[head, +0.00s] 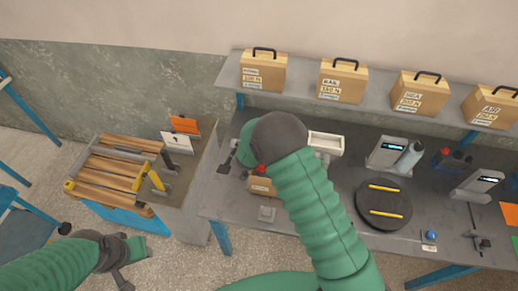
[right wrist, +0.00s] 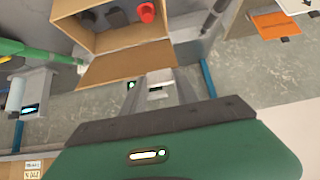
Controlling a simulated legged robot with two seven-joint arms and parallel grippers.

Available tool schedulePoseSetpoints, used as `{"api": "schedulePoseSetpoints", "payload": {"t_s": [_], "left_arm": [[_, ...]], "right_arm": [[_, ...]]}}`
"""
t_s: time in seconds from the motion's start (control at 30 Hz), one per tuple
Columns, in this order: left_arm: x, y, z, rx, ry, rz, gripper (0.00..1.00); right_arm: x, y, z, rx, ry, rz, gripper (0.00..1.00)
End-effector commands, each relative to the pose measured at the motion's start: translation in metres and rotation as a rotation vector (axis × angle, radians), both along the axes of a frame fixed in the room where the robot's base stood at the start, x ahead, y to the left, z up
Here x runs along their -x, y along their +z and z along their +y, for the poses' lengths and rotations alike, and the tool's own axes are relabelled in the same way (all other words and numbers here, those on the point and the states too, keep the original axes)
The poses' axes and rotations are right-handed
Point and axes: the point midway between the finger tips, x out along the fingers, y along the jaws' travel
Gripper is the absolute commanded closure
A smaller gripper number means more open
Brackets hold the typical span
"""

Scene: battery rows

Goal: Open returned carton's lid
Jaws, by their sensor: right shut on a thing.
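The returned carton (head: 262,187) is a small brown box on the grey bench, partly hidden by my right arm in the head view. In the right wrist view the carton (right wrist: 110,42) stands open toward the camera, with a red item (right wrist: 146,12) and dark items inside. Its lid (right wrist: 120,66) is a brown flap swung out from the opening. My right gripper (right wrist: 158,86) is shut on the lid's edge. My left gripper (head: 122,270) hangs low at the left, away from the bench; its jaw opening is unclear.
Several labelled boxes with handles, one (head: 263,72) at the left, line the shelf (head: 300,88). A white tray (head: 326,143), a round black plate (head: 384,205) and meters (head: 388,153) are on the bench. A wooden-slatted rack (head: 115,170) stands to the left.

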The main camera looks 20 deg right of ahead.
Motion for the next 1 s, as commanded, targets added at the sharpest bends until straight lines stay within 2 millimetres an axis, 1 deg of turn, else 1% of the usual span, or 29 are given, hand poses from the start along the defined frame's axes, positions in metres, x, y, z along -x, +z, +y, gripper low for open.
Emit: {"api": "schedulePoseSetpoints", "payload": {"t_s": [0.03,0.53,0.57,0.7,1.0], "left_arm": [[0.0,0.0008,0.0,0.0,0.0,0.0,0.64],[-0.0001,0.0006,0.0,0.0,0.0,0.0,0.64],[-0.0001,0.0006,0.0,0.0,0.0,0.0,0.64],[-0.0001,0.0005,0.0,0.0,0.0,0.0,0.64],[0.0,0.0003,0.0,0.0,0.0,0.0,0.64]], "right_arm": [[-0.0026,0.004,-0.0034,0.006,-0.004,-0.009,1.0],[-0.0024,0.0038,-0.0036,0.006,-0.004,-0.008,1.0],[-0.0024,0.0037,-0.0034,0.006,-0.004,-0.008,0.61],[-0.0016,0.0025,-0.0026,0.003,-0.004,-0.005,0.42],[-0.0001,0.0015,-0.001,0.001,-0.001,-0.002,0.42]]}}
